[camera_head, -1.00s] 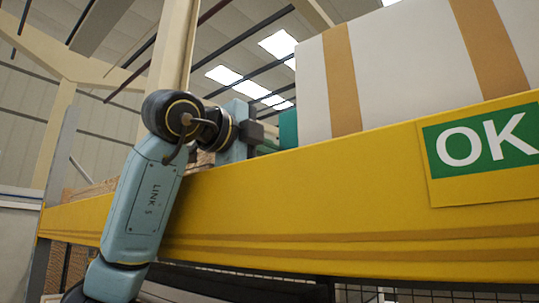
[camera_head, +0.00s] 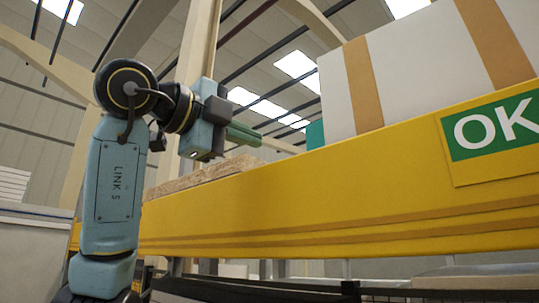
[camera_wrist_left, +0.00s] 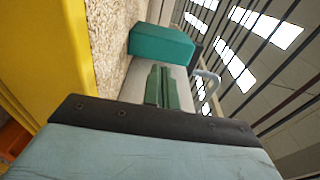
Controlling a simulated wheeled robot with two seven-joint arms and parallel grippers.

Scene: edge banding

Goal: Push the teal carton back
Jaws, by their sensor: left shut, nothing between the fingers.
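The teal carton (camera_head: 315,134) shows only as a narrow strip at the left of the large white carton, above the yellow beam in the head view. In the left wrist view the teal carton (camera_wrist_left: 161,46) lies on the speckled shelf board, beyond the fingertips. My left gripper (camera_head: 258,138) is raised above the beam in the head view, with its green fingers shut and empty. In the left wrist view its fingers (camera_wrist_left: 160,72) are together and point toward the carton; a gap seems to separate them, but its size is hard to judge. My right gripper is not in view.
A yellow beam (camera_head: 300,195) runs along the shelf front and carries a green OK sign (camera_head: 495,128). A big white carton with tan bands (camera_head: 415,70) stands at the right. Speckled board (camera_wrist_left: 108,45) lies behind the beam.

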